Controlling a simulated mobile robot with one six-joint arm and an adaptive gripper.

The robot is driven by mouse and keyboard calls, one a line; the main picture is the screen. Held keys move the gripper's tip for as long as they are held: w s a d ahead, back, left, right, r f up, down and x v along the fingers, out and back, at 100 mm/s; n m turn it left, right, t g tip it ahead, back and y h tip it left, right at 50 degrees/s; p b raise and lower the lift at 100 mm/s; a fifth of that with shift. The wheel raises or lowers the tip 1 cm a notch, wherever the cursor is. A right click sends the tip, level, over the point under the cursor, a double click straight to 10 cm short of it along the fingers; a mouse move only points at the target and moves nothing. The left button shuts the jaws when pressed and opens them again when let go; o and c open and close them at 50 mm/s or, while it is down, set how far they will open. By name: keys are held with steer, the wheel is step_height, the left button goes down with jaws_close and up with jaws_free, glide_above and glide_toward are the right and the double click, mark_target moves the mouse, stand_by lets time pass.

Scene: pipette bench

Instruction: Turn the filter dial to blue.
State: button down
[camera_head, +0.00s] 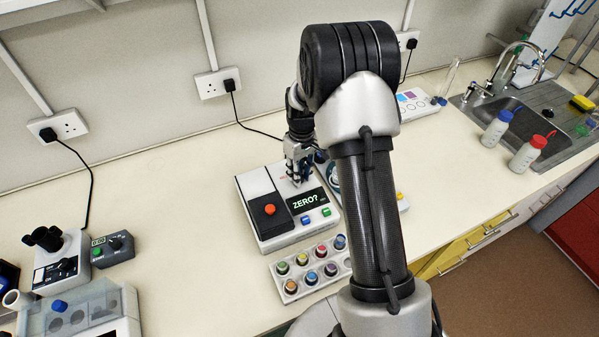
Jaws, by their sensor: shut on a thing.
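A white and black instrument (272,238) stands on the bench left of my arm. Its screen (309,201) reads "ZERO?". My gripper (297,181) is pointed down at the instrument's upper right part, just above the screen. It is shut on what appears to be the filter dial, which the fingers hide. A small red mark shows beside the fingers, but I cannot read which colour the dial is set to. A red knob (270,210) sits on the black left panel. A blue button (305,220) and a green button (326,212) are below the screen.
A rack of coloured-cap vials (290,286) lies in front of the instrument. My arm hides part of a blue-and-white device to its right. Bottles (496,128) stand by the sink (515,125). The bench to the left is clear up to a microscope-like device (58,262).

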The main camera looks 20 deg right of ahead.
steer(key=m, duration=0.3)
steer(key=shift+m, duration=0.4)
steer(key=shift+m+p, duration=0.4)
steer(key=shift+m, duration=1.6)
steer(key=c, duration=1.4)
jaws_free()
steer(key=shift+r, duration=0.1)
step_height(320, 180, up, 12)
steer(key=shift+s+d, duration=0.15)
steer(key=shift+d, duration=0.1)
